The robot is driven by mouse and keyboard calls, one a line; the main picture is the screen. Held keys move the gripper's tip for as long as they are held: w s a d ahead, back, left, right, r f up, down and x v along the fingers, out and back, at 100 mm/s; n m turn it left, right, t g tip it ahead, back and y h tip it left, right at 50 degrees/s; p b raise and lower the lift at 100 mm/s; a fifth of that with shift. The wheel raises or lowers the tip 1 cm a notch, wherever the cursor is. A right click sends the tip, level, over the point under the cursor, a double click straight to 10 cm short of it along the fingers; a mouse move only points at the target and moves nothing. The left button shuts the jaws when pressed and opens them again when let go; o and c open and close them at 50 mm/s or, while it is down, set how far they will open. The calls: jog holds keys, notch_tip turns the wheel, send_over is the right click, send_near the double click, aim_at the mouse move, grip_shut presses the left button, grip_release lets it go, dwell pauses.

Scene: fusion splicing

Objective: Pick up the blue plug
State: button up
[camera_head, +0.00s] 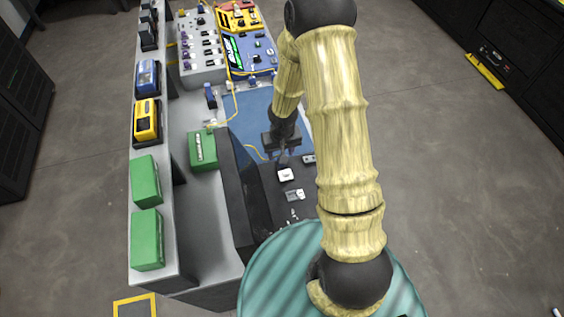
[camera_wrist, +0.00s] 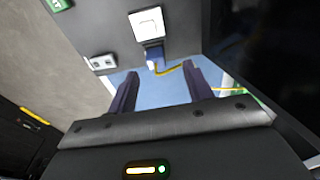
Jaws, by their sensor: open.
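The blue plug (camera_wrist: 154,57) shows in the wrist view with a yellow cable running off to its right. It sits at the edge of a dark panel, beside a white square part (camera_wrist: 147,24). My gripper (camera_wrist: 159,70) is open, with one finger on each side of the plug's line. The plug appears just beyond the fingertips, and I see no contact. In the head view my gripper (camera_head: 283,153) is low over the bench by the dark panel, and it hides most of the plug's area.
The white square part (camera_head: 285,175) and a small grey connector (camera_head: 295,195) sit on the dark panel. A tall black screen (camera_head: 243,190) stands close on the left. A green box (camera_head: 202,150) and another blue plug (camera_head: 210,96) stand further left. Blue mat (camera_head: 250,105) lies behind.

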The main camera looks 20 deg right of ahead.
jog(key=shift+f, duration=0.45)
jog(key=shift+w+d+f, duration=0.1)
jog(key=shift+w+f, duration=0.1)
jog(key=shift+f, duration=0.65)
jog(key=shift+w+d+f, duration=0.15)
jog(key=shift+f, duration=0.7)
jog(key=shift+w+d+f, duration=0.1)
jog(key=shift+w+f, duration=0.1)
jog(key=shift+f, duration=0.65)
jog(key=c, duration=1.1)
